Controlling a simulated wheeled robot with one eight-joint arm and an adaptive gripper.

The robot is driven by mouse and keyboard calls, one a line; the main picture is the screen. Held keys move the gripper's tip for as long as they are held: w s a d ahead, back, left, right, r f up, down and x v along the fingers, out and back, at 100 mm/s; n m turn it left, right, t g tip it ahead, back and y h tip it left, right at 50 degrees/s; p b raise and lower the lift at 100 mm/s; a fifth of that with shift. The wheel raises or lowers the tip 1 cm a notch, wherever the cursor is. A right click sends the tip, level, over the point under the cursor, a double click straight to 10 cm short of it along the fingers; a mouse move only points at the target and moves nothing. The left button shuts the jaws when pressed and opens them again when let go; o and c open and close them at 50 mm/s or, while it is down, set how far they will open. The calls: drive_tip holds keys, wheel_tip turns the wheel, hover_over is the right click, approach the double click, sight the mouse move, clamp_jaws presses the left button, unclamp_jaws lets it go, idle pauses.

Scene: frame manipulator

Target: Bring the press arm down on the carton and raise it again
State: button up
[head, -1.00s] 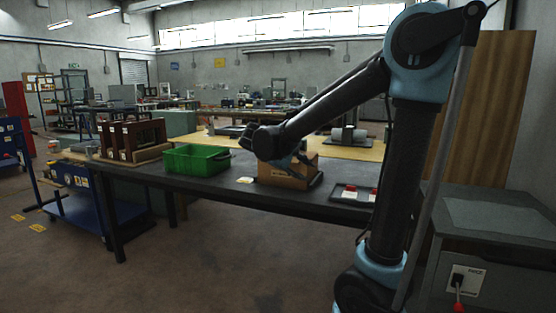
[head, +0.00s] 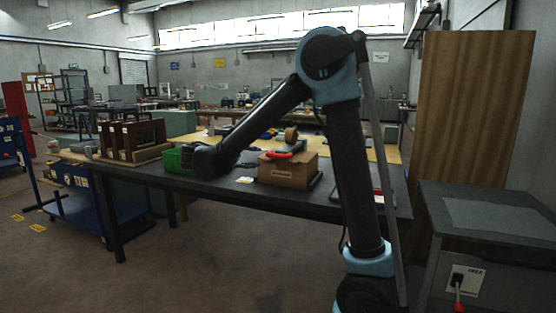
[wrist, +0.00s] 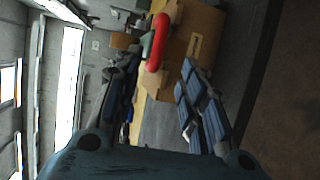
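The cardboard carton (head: 290,172) stands on the dark table, right of my forearm. In the head view, the press arm's red handle (head: 287,154) shows at the carton's top edge; I cannot tell whether the press arm touches the carton. In the head view my forearm largely hides the gripper.
The dark table (head: 262,196) holds a green bin (head: 178,159), partly hidden by my arm, and brown wooden frames (head: 133,139) at the left. A small label lies left of the carton. A grey cabinet (head: 480,225) stands at the right. The floor in front is clear.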

sight(276, 156)
drive_tip(key=x, duration=1.4)
drive_tip(key=shift+w+f, duration=0.1)
drive_tip(key=shift+f, duration=0.05)
clamp_jaws()
drive_tip(key=shift+d, duration=0.2)
